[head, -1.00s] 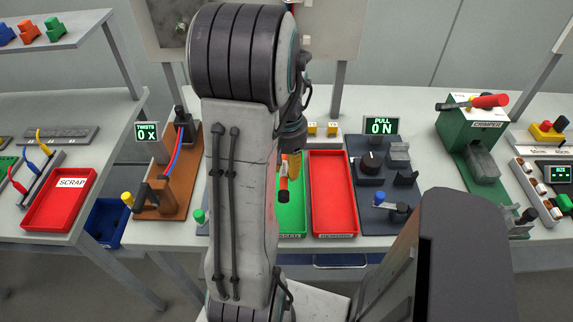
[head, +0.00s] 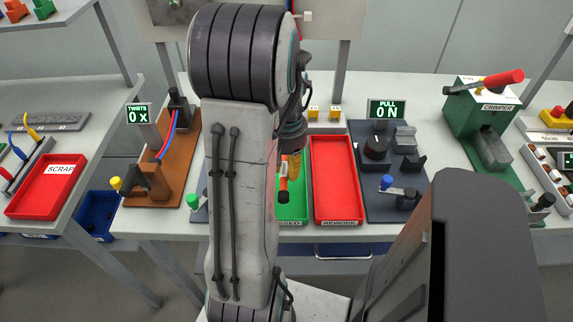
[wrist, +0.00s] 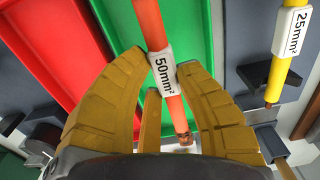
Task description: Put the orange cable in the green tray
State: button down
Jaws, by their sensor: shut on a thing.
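My gripper (wrist: 160,95) is shut on the orange cable (wrist: 148,22), which has a white "50mm²" label, in the wrist view. The cable runs between the yellow fingers, and its lower end shows below them. In the head view the orange cable (head: 283,183) hangs from my gripper (head: 294,168), in front of the green tray (head: 294,208) in the picture. My arm hides the tray's left part. The green tray (wrist: 182,25) also shows behind the cable in the wrist view. I cannot tell the cable's height above it.
The red rework tray (head: 337,180) stands right beside the green tray. A dark pull-test station (head: 375,190) is right of that, then a green crimper (head: 480,130). A brown twist fixture (head: 160,180) is at left. A yellow "25mm²" cable (wrist: 282,75) shows in the wrist view.

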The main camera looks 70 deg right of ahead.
jog(key=shift+f, duration=0.5)
jog(key=c, duration=0.9)
grip_release()
notch_tip(320, 180, up, 12)
jog(key=shift+r, duration=0.1)
dwell(0.3)
